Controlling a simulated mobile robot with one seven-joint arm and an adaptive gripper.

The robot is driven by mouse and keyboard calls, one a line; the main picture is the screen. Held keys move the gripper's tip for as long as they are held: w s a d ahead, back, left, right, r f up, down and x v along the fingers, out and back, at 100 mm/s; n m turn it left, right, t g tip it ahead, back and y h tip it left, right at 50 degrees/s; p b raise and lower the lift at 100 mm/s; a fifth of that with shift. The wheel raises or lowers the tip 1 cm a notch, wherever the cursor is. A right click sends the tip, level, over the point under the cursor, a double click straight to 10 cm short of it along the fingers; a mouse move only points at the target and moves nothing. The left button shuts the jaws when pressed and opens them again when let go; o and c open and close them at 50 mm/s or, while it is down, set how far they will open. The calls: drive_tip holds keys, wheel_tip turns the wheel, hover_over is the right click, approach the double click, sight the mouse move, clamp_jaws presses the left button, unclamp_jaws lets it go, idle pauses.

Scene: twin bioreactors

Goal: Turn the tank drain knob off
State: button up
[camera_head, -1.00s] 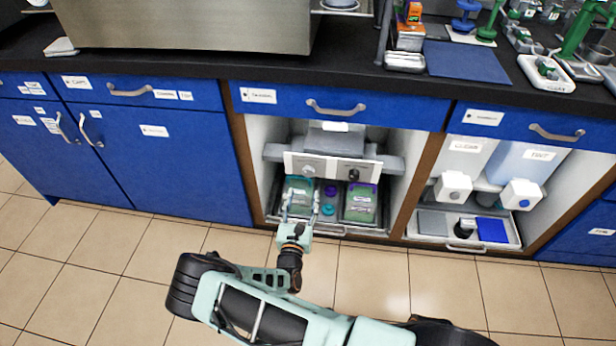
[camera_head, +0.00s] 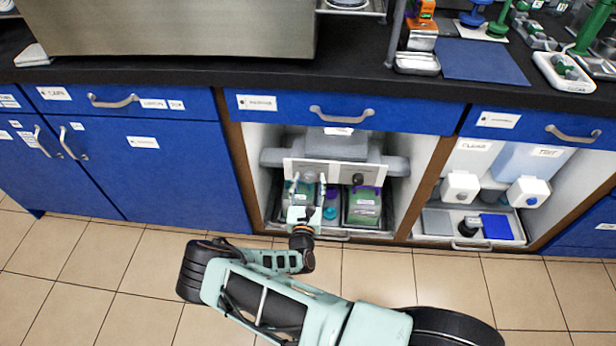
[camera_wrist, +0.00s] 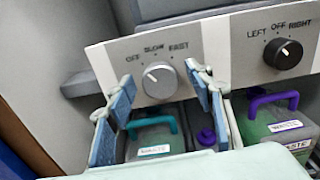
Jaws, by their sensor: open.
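A grey round knob (camera_wrist: 158,81) sits on a white panel (camera_wrist: 212,48) under the words OFF, SLOW and FAST. Its white mark points up and to the left; I cannot tell exactly which word it meets. A black knob (camera_wrist: 283,53) under LEFT, OFF and RIGHT is on the panel's right part. In the head view it also shows as a dark knob (camera_head: 358,179). My gripper (camera_wrist: 161,78) is open, with its blue-padded fingers on either side of the grey knob. I see no clear contact. In the head view my gripper (camera_head: 308,184) is in front of the panel's left half.
Below the panel stand a teal-handled jug (camera_wrist: 152,143) and a purple-handled jug (camera_wrist: 276,123) in a tray. Wooden cabinet walls (camera_head: 241,172) bound the bay on both sides. A blue drawer (camera_head: 345,110) and the dark counter are above.

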drive_tip(key=shift+w, duration=0.2)
drive_tip(key=shift+c, duration=0.6)
drive_tip(key=c, duration=1)
drive_tip(key=shift+r+n+p, duration=0.1)
drive_tip(key=shift+n+p, duration=0.3)
drive_tip(key=shift+n, duration=0.1)
drive_tip(key=shift+c, duration=0.2)
drive_tip(key=shift+n, duration=0.5)
drive_tip(key=o, duration=1.2)
drive_tip(key=shift+c, duration=0.2)
